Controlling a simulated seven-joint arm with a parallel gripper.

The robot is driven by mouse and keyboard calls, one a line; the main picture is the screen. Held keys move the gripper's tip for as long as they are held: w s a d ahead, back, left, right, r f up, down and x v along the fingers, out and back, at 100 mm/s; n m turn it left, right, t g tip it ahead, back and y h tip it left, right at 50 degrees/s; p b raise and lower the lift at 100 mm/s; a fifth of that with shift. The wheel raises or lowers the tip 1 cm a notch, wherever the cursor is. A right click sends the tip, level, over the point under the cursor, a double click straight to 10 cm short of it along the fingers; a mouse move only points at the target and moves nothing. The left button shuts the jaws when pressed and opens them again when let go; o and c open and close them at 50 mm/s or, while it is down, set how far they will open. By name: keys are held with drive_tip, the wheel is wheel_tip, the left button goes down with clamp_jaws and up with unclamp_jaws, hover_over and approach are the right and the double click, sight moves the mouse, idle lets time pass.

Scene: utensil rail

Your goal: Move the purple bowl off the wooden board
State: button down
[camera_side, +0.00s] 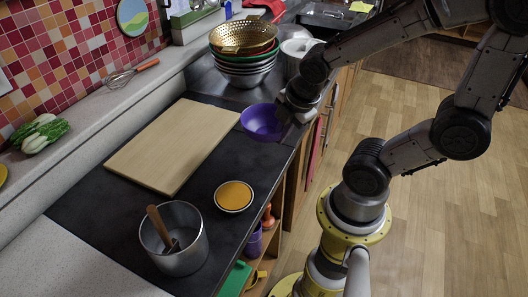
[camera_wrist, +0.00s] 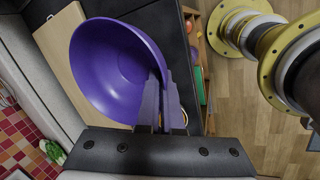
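The purple bowl (camera_side: 262,122) is at the right of the wooden board (camera_side: 150,168), past the board's right corner and over the dark counter. I cannot tell whether its base touches the counter. My gripper (camera_side: 284,112) is at the bowl's right rim. In the wrist view, the bowl (camera_wrist: 108,62) fills the upper middle, and the fingers of my gripper (camera_wrist: 161,78) are closed on its rim, one inside and one outside. Part of the board (camera_wrist: 58,42) shows behind the bowl at the left, with no bowl on it.
A small bowl with orange contents (camera_side: 233,196) and a metal pot with a wooden-handled utensil (camera_side: 185,256) stand on the near counter. Stacked bowls with a gold colander (camera_side: 244,40) stand behind. The counter's right edge drops to open shelves.

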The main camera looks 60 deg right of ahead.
hover_over(261, 160)
drive_tip(key=s, duration=0.1)
drive_tip(key=f, duration=0.6)
drive_tip(key=shift+s+a, duration=0.2)
drive_tip(key=shift+a, duration=0.1)
drive_tip(key=shift+f, duration=1.5)
drive_tip(key=shift+f, duration=0.2)
drive_tip(key=c, duration=1.1)
unclamp_jaws()
drive_tip(key=shift+r, duration=0.15)
drive_tip(key=v, duration=1.2)
drive_tip(key=shift+s+a+r+m, duration=0.1)
drive_tip(key=shift+a+r+m, duration=0.05)
drive_tip(key=shift+r+m, duration=0.2)
drive_tip(key=shift+s+a+r+m+t+y, duration=0.3)
drive_tip(key=shift+s+a+r+m, duration=0.75)
drive_tip(key=shift+m, duration=1.05)
drive_tip(key=shift+s+a+r+m+t+y, duration=0.3)
drive_tip(key=shift+s+a+r+m, duration=0.3)
drive_tip(key=shift+r+m, duration=1.2)
drive_tip(key=shift+s+a+r+m+t+y, duration=0.25)
drive_tip(key=shift+s+a+r+m, duration=0.6)
drive_tip(key=shift+m, duration=1.6)
